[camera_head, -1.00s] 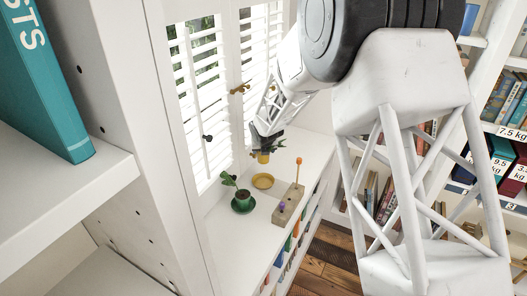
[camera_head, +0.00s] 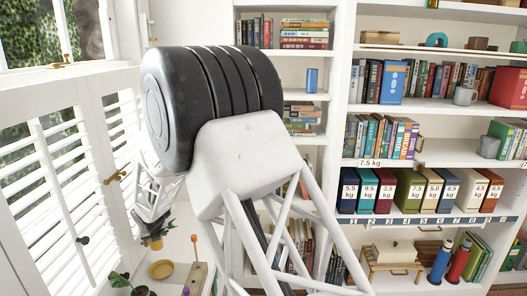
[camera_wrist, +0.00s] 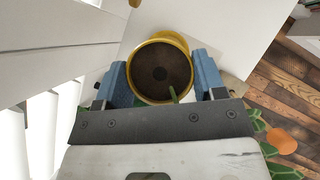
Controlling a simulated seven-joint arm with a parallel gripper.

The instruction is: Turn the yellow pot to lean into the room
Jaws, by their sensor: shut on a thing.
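The yellow pot (camera_wrist: 151,42) is between the two blue fingers of my gripper (camera_wrist: 164,78) in the wrist view, with dark soil inside its round rim. A green stem rises from the soil toward the palm. Green leaves (camera_wrist: 283,171) show at the lower right. In the head view the yellow pot (camera_head: 156,244) is small at my gripper (camera_head: 152,232), beyond a yellow saucer (camera_head: 161,269) on the white shelf top. My gripper is shut on the pot. Which way the plant leans is hard to tell, and whether the pot touches the shelf is unclear.
A block (camera_head: 197,276) with orange and purple-topped pegs is to the right. White shutters (camera_head: 50,190) border the left. Bookcases (camera_head: 430,130) fill the back. Plank floor (camera_wrist: 275,70) lies beyond the shelf edge.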

